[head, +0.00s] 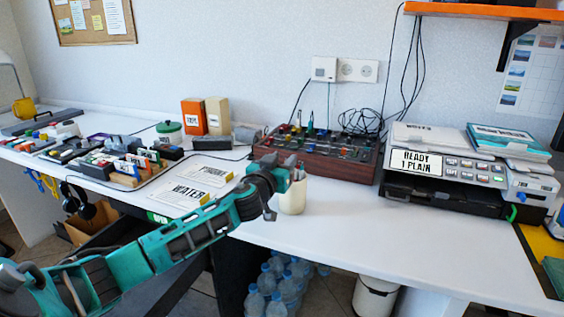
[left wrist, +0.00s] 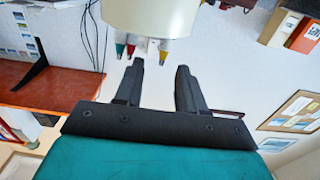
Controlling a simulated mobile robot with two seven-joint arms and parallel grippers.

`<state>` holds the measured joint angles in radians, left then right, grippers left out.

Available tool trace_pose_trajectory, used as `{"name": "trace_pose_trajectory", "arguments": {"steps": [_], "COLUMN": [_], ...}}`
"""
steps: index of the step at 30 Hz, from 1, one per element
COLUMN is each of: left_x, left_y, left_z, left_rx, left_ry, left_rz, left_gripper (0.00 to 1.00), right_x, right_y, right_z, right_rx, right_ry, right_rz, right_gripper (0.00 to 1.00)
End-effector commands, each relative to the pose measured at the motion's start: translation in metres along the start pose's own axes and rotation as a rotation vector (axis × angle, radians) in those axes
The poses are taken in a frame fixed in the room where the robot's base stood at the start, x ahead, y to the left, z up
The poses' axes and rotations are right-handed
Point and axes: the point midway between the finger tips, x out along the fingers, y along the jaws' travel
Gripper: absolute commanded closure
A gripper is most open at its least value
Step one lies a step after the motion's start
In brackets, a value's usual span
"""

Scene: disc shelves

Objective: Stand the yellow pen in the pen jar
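The cream pen jar (head: 292,198) stands on the white desk, partly hidden by my left arm. In the left wrist view the jar (left wrist: 152,16) appears upside down at the top. Pens with green, red and whitish ends stick out of its mouth. The yellow pen (left wrist: 164,47) also sticks out there; its lower part is hidden in the jar. My left gripper (left wrist: 160,68) is open, with its two dark fingers apart and nothing between them. In the head view the left gripper (head: 291,166) is close by the jar's mouth. My right gripper is not in view.
A brown mixer console (head: 318,154) stands behind the jar, and a printer-like machine (head: 447,170) stands to the right. Two printed cards (head: 188,194) lie to the left. The desk (head: 350,225) is clear right of the jar.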

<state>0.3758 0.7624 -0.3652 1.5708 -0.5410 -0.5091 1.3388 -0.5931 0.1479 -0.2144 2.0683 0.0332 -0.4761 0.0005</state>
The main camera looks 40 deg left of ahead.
Motion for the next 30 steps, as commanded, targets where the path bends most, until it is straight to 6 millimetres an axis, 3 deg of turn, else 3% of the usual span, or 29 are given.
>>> {"name": "trace_pose_trajectory", "arguments": {"steps": [6,11,30], "left_x": [-0.002,-0.016,-0.114], "left_y": [0.0,0.001,0.0], "left_z": [0.001,0.001,0.001], "left_rx": [0.0,-0.001,-0.002], "left_ry": [-0.001,-0.002,-0.002], "left_rz": [0.0,0.002,0.0], "left_gripper": [0.6,0.6,0.6], "right_x": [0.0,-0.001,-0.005], "right_y": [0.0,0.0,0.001], "right_z": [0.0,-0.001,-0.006], "right_rx": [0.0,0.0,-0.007], "right_ry": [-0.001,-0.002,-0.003], "right_rz": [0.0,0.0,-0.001], "right_gripper": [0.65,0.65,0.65]}}
